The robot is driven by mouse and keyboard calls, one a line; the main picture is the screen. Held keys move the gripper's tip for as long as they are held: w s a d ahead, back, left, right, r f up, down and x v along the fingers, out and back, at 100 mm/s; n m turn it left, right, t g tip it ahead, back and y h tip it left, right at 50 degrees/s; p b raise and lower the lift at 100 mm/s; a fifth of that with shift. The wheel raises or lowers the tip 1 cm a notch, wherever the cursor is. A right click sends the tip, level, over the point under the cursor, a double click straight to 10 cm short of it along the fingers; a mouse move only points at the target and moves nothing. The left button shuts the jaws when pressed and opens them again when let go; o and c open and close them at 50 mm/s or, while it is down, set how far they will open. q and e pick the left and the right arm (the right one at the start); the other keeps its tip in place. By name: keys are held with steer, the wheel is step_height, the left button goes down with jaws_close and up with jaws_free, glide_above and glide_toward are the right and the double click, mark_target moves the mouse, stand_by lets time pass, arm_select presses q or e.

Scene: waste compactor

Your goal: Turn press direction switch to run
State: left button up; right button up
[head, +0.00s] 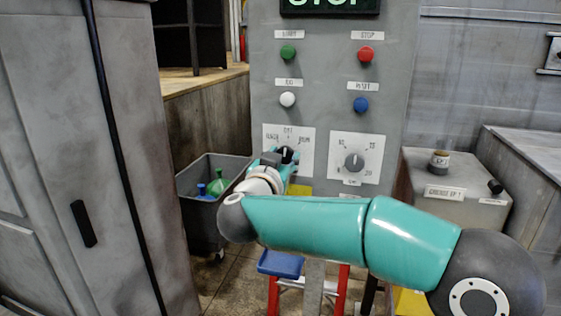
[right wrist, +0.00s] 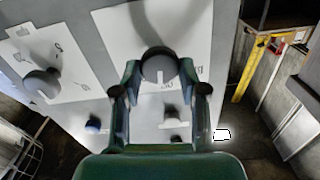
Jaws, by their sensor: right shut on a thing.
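The press direction switch is a dark round knob (head: 286,152) on a white label plate (head: 304,137) at the lower left of the grey control panel. Its small label words are hard to read, with one mark left, one on top and one right. My right gripper (right wrist: 159,78) is shut on the knob, one finger on each side, as the right wrist view shows. The knob's white pointer line (right wrist: 160,76) points at the top middle mark. In the head view the right gripper (head: 284,158) partly covers the knob. My left gripper is not in view.
A second grey knob (head: 354,162) sits to the right on the panel. Above are green (head: 288,52), red (head: 365,54), white (head: 288,100) and blue (head: 361,105) buttons. A grey bin (head: 207,222) stands left, a grey box (head: 445,190) right.

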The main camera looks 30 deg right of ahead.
steer(key=m+b, duration=0.2)
steer(key=m, duration=0.3)
steer(key=shift+s+d, duration=0.1)
steer(key=shift+d, duration=0.05)
steer(key=shift+r+m+b, duration=0.1)
steer(key=shift+m+b, duration=0.95)
steer(key=shift+m, duration=0.65)
steer(key=o, duration=0.8)
steer(key=shift+c, duration=0.2)
steer(key=o, duration=0.4)
steer(key=shift+d, duration=0.15)
steer(key=shift+a, duration=0.25)
steer(key=shift+s+a, duration=0.2)
steer(key=shift+a, duration=0.05)
steer(key=v, duration=1.1)
